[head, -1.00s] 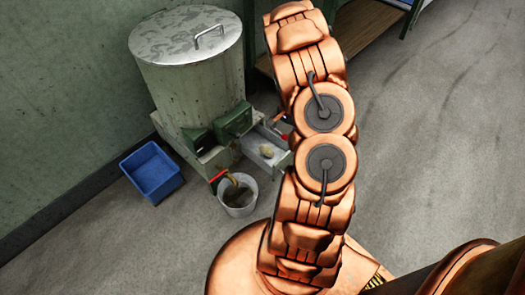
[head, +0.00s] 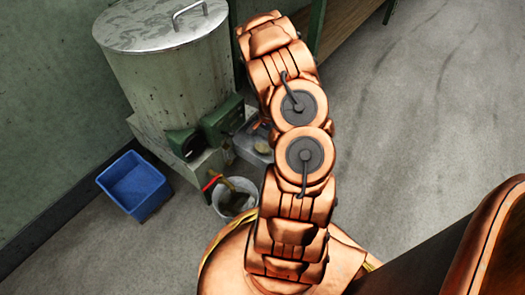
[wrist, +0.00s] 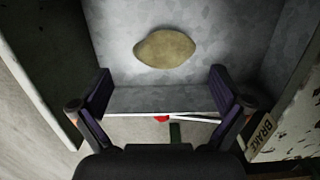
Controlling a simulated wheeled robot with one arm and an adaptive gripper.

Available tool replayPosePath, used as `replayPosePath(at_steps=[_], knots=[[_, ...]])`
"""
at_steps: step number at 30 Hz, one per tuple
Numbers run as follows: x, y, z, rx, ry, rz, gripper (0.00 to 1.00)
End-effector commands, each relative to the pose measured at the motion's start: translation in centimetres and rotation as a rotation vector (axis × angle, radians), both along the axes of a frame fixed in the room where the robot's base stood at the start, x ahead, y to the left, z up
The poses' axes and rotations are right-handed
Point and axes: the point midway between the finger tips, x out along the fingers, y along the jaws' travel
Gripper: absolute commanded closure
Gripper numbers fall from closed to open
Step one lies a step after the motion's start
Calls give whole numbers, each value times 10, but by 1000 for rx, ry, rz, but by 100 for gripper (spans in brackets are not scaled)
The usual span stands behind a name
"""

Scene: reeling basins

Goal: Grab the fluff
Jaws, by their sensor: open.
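The fluff is a tan, oval, lens-shaped clump (wrist: 165,47) lying on the grey metal floor of a shallow tray (wrist: 110,30) in the wrist view. In the head view a small pale bit of it (head: 263,150) shows in the tray beside my arm. My gripper (wrist: 160,85) is open and empty, its two dark fingers apart at either side of the tray's near edge. The fluff lies beyond the fingertips, between their lines, and nothing visible touches it. My gripper is hidden behind my arm in the head view.
A lidded metal drum (head: 165,70) stands on a base behind the tray. A white bucket (head: 235,200) with dark contents and a blue bin (head: 135,187) stand on the floor. A "BRAKE" label (wrist: 262,132) is right of my gripper. Open floor lies to the right.

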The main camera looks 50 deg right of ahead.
Motion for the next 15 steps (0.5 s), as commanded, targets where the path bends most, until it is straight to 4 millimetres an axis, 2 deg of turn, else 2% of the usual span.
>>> replayPosePath(at_steps=[9, 15], knots=[[4, 8, -41, 0, 0, 3, 0], [4, 9, -49, -1, -1, 3, 0]])
